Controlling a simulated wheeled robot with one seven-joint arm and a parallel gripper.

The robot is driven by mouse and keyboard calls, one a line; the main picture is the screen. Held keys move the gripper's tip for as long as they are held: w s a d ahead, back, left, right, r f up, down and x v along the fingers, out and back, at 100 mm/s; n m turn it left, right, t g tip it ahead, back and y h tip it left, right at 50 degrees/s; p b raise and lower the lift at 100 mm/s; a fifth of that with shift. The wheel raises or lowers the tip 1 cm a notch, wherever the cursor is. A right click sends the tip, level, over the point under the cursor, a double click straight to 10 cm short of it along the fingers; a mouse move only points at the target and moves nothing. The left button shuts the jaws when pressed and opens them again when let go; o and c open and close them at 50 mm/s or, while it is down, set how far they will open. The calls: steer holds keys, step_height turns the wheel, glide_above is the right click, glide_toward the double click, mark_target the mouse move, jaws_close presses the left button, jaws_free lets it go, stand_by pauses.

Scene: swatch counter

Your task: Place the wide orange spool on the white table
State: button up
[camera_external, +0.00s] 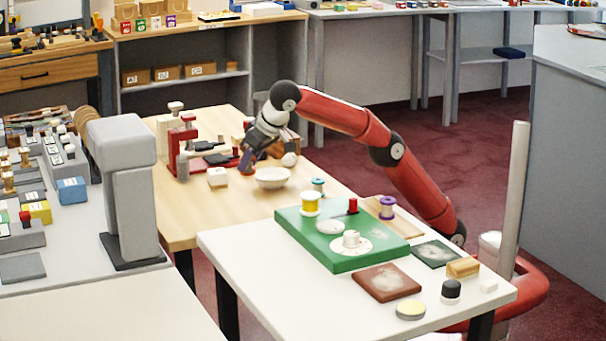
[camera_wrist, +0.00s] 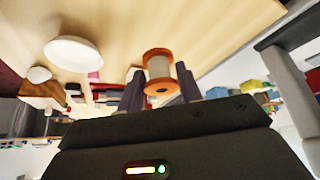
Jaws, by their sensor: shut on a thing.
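The wide orange spool (camera_wrist: 158,56), with orange flanges and a pale wound middle, sits between the two dark fingers of my gripper (camera_wrist: 160,82) in the wrist view. My gripper is shut on it. In the external view my gripper (camera_external: 247,158) is low over the far part of the wooden table, behind the white bowl, and the spool is mostly hidden there. The white table (camera_external: 260,265) stands in front of the wooden one, with a bare strip along its left and front.
A green board (camera_external: 370,256) with a yellow spool (camera_external: 310,203) and dials covers the white table's middle. A white bowl (camera_external: 272,178) and red device (camera_external: 180,148) are near my gripper.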

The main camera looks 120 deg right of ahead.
steer(key=shift+s+a+r+n, duration=0.1)
steer(key=shift+s+a+n, duration=0.15)
steer(key=shift+n, duration=0.05)
steer(key=s+a+f+n+t+y, duration=0.1)
steer(key=s+a+n, duration=0.1)
steer(key=s+n, duration=0.1)
steer(key=s+a+f+n+y, duration=0.1)
steer(key=s+a+n+y, duration=0.1)
steer(key=s+a+n, duration=0.1)
steer(key=s+a+f+n+t+y, duration=0.1)
steer(key=s+a+f+n, duration=0.1)
steer(key=s+a+n, duration=0.1)
steer(key=shift+s+a+f+n+t+y, duration=0.1)
steer(key=shift+s+n+t+y, duration=0.2)
steer(key=shift+n+y, duration=0.1)
steer(key=shift+s+a+f+n, duration=0.2)
steer(key=shift+s+f+n, duration=0.1)
steer(key=shift+s+f, duration=0.1)
steer(key=w+d+r+m, duration=0.2)
steer(key=w+d, duration=0.3)
steer(key=d, duration=0.8)
steer(key=m+h, duration=0.2)
glide_above(230, 177)
steer(key=s, duration=0.2)
steer(key=f, duration=0.2)
steer(key=f+b, duration=0.1)
steer(key=f, duration=0.4)
steer(key=shift+s+a+b, duration=0.2)
steer(key=shift+a+b, duration=0.05)
steer(key=shift+b, duration=0.1)
